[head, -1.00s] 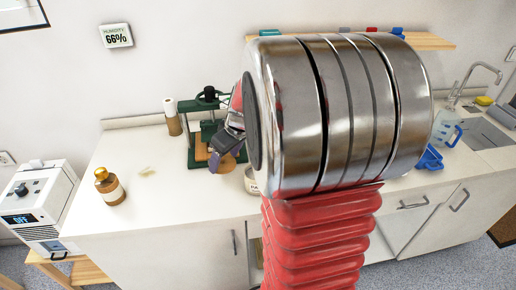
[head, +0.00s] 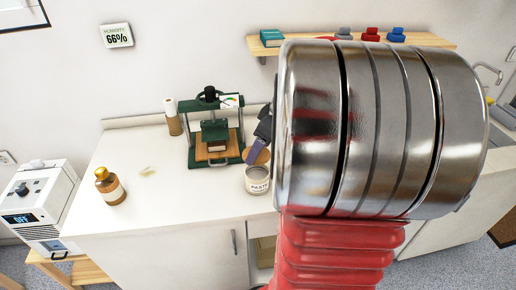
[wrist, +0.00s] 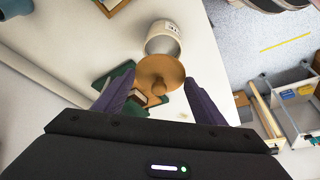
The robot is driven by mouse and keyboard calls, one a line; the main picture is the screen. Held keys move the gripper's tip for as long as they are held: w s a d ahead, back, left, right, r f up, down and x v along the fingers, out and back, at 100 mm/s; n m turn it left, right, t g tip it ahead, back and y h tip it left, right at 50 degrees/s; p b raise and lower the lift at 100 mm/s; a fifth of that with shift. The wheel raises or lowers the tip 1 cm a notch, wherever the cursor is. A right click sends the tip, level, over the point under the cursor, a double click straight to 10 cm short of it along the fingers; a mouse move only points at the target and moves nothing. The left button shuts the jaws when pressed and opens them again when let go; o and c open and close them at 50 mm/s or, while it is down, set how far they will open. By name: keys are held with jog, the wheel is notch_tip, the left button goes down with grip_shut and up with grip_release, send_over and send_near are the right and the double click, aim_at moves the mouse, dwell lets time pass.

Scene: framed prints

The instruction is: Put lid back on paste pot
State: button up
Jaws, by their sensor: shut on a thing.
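The white paste pot (head: 257,183), labelled PASTE, stands upright near the counter's front edge, its open mouth showing. In the wrist view the pot (wrist: 163,40) lies just beyond the lid. The round brown lid (wrist: 160,70) has a knob that sits between the fingers of my gripper (wrist: 158,86), which is shut on it. In the head view the lid (head: 258,155) appears tilted, just above the pot's mouth. My gripper (head: 262,140) is partly hidden behind my arm there. Whether lid and pot touch cannot be told.
A green press (head: 213,135) with a wooden base stands close to the left of the pot. A brown bottle (head: 110,187) stands farther left. The counter (head: 165,205) between them is mostly clear. A wooden shelf (head: 290,48) hangs on the wall. My arm hides the counter at right.

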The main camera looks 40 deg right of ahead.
aim_at(260, 155)
jog(key=shift+f, duration=1.5)
grip_shut()
jog(key=shift+s+a+f, duration=0.1)
jog(key=shift+s+f, duration=0.05)
jog(key=shift+f, duration=0.75)
jog(key=shift+s+a+f, duration=0.1)
jog(key=shift+s+f, duration=0.05)
jog(key=shift+f, duration=0.75)
jog(key=shift+d+f, duration=0.1)
jog(key=shift+w+d, duration=0.1)
jog(key=shift+w, duration=0.1)
jog(key=shift+r, duration=0.2)
jog(key=shift+s+a+r, duration=0.1)
jog(key=shift+a+r, duration=0.15)
jog(key=shift+a, duration=0.3)
